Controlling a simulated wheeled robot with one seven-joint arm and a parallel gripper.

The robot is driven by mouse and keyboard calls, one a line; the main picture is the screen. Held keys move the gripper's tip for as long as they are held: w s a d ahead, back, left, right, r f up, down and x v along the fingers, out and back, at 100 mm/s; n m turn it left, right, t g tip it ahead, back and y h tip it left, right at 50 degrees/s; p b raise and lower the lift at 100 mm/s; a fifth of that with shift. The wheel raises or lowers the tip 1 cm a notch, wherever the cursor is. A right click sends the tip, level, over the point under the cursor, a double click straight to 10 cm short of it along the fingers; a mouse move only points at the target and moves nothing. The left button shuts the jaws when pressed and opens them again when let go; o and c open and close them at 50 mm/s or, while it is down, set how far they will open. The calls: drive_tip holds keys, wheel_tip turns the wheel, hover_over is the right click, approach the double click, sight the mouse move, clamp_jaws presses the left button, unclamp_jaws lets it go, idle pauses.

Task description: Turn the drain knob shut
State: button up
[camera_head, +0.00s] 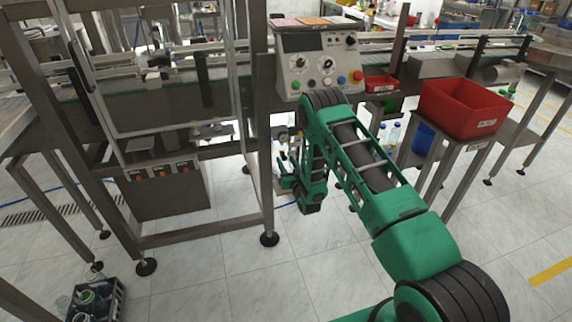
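My green arm reaches down from the lower right to the area beside the machine frame's front leg. My gripper (284,178) is at its end, low and pointing left, close to the leg. Its fingers are small and dark, and I cannot tell whether they are apart or closed. A small unit with a round gauge (283,138) shows just above my gripper, behind the leg's right edge. I cannot make out the drain knob; the gripper and arm cover the area under the gauge.
The steel frame leg (262,130) stands close left of my gripper. A control panel (321,62) with knobs and a red button is above. A red bin (465,107) stands on a side table to the right. A bottle crate (97,300) is at lower left. The front floor is clear.

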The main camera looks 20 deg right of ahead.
clamp_jaws()
drive_tip(key=shift+n, duration=0.3)
drive_tip(key=n, duration=0.8)
drive_tip(key=shift+a+n, duration=0.15)
drive_tip(key=shift+n, duration=0.25)
drive_tip(key=n, duration=0.4)
drive_tip(key=shift+a, duration=0.1)
drive_tip(key=shift+r+n+h, duration=0.1)
drive_tip(key=shift+n+h, duration=0.2)
drive_tip(key=shift+n, duration=1.7)
